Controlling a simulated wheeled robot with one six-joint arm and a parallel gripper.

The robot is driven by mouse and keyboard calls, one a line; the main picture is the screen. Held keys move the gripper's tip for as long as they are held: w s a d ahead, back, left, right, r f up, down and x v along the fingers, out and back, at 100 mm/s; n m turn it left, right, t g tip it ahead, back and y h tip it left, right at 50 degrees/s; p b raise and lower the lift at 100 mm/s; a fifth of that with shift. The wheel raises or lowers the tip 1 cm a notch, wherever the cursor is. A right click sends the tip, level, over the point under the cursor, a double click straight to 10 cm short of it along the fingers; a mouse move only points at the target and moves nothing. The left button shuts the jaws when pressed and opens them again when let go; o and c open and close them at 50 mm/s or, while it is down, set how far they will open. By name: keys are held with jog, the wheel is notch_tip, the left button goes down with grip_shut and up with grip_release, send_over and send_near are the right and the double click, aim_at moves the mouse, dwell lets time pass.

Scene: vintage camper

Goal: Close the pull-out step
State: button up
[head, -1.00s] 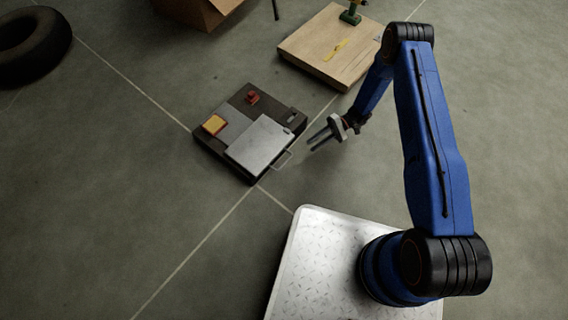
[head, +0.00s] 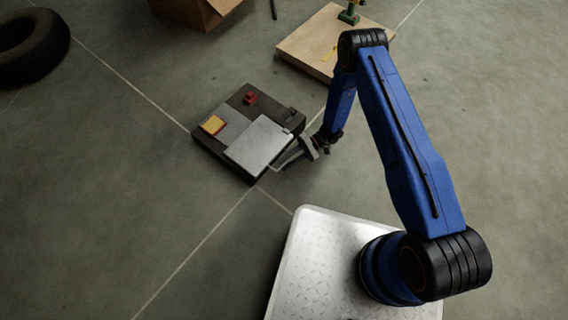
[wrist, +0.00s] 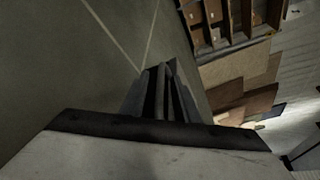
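The pull-out step is a light grey panel (head: 258,144) on a low dark unit (head: 213,150) on the floor. It sits at the unit's near right side, and its thin handle (head: 277,167) sticks out from the near right edge. My gripper (head: 286,159) is at this handle, coming from the right; its fingers point left at the panel's edge and partly cover the handle. In the wrist view the dark fingers (wrist: 160,92) are close together. Whether they are shut, touch the handle, or have it between them is unclear.
A red knob (head: 250,98), a yellow block (head: 213,125) and a small dark part (head: 290,114) are on the unit. A wooden board (head: 313,42) lies behind, a tyre (head: 33,45) at the far left, and a cardboard box (head: 196,10) at the back. Floor left of the unit is clear.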

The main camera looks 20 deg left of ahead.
jog(key=shift+s+a+f, duration=0.1)
jog(key=shift+s+a, duration=0.2)
jog(key=shift+s, duration=0.05)
grip_shut()
jog(key=a, duration=0.1)
jog(key=w+a, duration=0.1)
jog(key=a, duration=0.1)
jog(key=shift+w, duration=0.2)
grip_release()
jog(key=shift+a, duration=0.1)
jog(key=v, duration=1.7)
jog(key=shift+d, duration=0.2)
